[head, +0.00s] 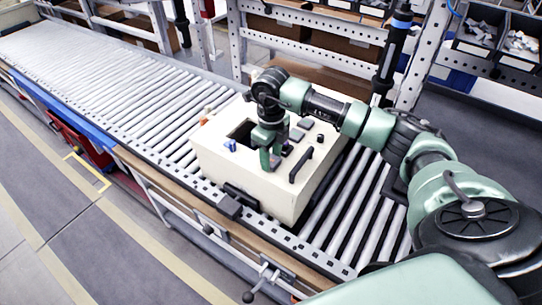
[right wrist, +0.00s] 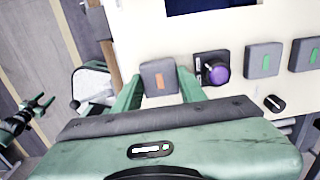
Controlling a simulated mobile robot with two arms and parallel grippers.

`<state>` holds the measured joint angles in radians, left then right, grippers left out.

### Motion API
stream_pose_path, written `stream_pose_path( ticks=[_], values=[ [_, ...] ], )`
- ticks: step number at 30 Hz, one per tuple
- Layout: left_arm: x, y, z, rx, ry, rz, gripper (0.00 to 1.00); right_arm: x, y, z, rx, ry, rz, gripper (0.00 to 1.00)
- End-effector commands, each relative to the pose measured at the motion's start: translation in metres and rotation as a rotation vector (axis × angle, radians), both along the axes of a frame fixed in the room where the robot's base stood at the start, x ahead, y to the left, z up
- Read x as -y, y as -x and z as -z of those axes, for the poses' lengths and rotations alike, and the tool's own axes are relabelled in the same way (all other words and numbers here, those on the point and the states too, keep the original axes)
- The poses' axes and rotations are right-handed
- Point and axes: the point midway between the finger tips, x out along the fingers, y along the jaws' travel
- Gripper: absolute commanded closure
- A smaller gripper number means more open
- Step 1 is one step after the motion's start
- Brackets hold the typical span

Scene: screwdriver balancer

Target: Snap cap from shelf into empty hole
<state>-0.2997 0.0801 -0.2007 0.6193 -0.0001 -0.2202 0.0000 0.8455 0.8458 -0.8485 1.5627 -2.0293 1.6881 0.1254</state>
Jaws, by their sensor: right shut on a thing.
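My right gripper (head: 270,163) points down over the near edge of the cream control box (head: 222,170). In the right wrist view its fingers (right wrist: 159,88) are shut on a grey square cap (right wrist: 158,77) with an orange mark. The cap is at the panel face; I cannot tell whether it touches it or is seated. To its right on the panel are a purple knob (right wrist: 215,71) on a black square and grey caps with green marks (right wrist: 263,60).
The box sits on a roller conveyor (head: 110,85) with a clear stretch to the left. A black handle (head: 301,164) stands up from the box. Shelf bins (head: 478,45) with grey parts are at the upper right, beside a perforated metal post (head: 425,50).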

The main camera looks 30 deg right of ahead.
Motion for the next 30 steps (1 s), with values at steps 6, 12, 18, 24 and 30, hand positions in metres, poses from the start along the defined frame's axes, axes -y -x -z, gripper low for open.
stream_pose_path(
  ticks=[6, 12, 18, 24, 30],
  values=[
    [0.0000, 0.0002, 0.0016, 0.000, 0.000, 0.000, 0.50, 0.0000, 0.0001, 0.0020, 0.000, 0.000, 0.000, 1.00],
    [0.0000, 0.0001, 0.0036, 0.000, 0.000, 0.000, 0.50, 0.0000, 0.0001, 0.0046, 0.000, 0.000, 0.000, 1.00],
    [0.0000, 0.0000, 0.0056, 0.000, 0.000, 0.000, 0.50, -0.0001, 0.0004, 0.0075, -0.001, 0.000, 0.000, 1.00],
    [-0.0001, 0.0000, 0.0059, 0.000, 0.000, 0.000, 0.50, -0.0002, 0.0005, 0.0084, -0.002, 0.000, 0.000, 1.00],
    [-0.0001, -0.0001, 0.0061, 0.001, 0.000, -0.001, 0.50, 0.0000, 0.0002, 0.0081, -0.001, 0.000, 0.000, 1.00]
  ],
)
